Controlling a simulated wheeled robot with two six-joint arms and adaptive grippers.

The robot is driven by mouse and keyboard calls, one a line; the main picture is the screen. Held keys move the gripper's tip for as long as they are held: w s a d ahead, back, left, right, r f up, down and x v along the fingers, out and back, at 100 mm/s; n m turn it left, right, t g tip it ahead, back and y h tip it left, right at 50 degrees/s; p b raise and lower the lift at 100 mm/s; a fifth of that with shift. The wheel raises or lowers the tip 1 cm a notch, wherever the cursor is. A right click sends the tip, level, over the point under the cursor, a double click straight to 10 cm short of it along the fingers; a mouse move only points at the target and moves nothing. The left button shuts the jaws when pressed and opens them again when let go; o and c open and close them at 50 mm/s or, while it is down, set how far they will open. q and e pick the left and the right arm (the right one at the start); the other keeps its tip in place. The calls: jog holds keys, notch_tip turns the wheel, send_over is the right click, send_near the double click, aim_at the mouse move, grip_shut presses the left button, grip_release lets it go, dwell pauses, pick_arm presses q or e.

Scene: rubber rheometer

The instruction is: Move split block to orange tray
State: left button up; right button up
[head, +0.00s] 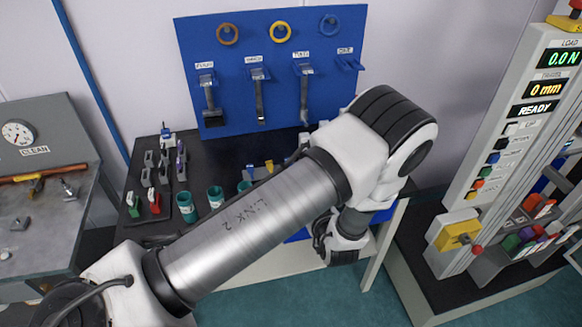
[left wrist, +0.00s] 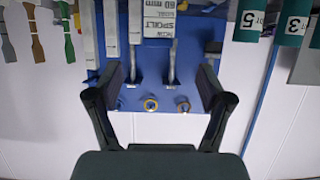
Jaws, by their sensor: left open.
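My left gripper (left wrist: 161,84) shows in the left wrist view with its two dark fingers wide apart and nothing between them. In the head view my left arm reaches across the bench, and its wrist hangs at the bench's right end; the fingers are not clear there. I cannot make out a split block in either view; my arm covers part of the bench. I cannot identify an orange tray for certain; an orange piece (head: 541,209) shows in the rack on the machine at the right. My right gripper is not in view.
A blue board (head: 272,80) with hanging tools and rings stands behind the black bench (head: 240,150). Teal cups (head: 187,206) and small coloured clamps (head: 153,200) stand on the bench's left part. A machine (head: 510,130) with displays stands at the right, a grey workbench (head: 40,230) at the left.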

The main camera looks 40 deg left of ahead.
pick_arm(q)
jog(key=s+f+m+g+h, duration=0.55)
jog(key=s+f, duration=0.65)
jog(key=s, duration=0.3)
jog(key=s+d+m+g+h, duration=0.2)
jog(key=s, duration=0.4)
jog(key=s+d+f+m+g+h, duration=0.1)
jog(key=s+d+m+h, duration=0.1)
jog(key=s, duration=0.5)
jog(key=shift+s+d+g+h, duration=0.25)
jog(key=shift+d+g+h, duration=0.1)
jog(key=shift+h, duration=0.1)
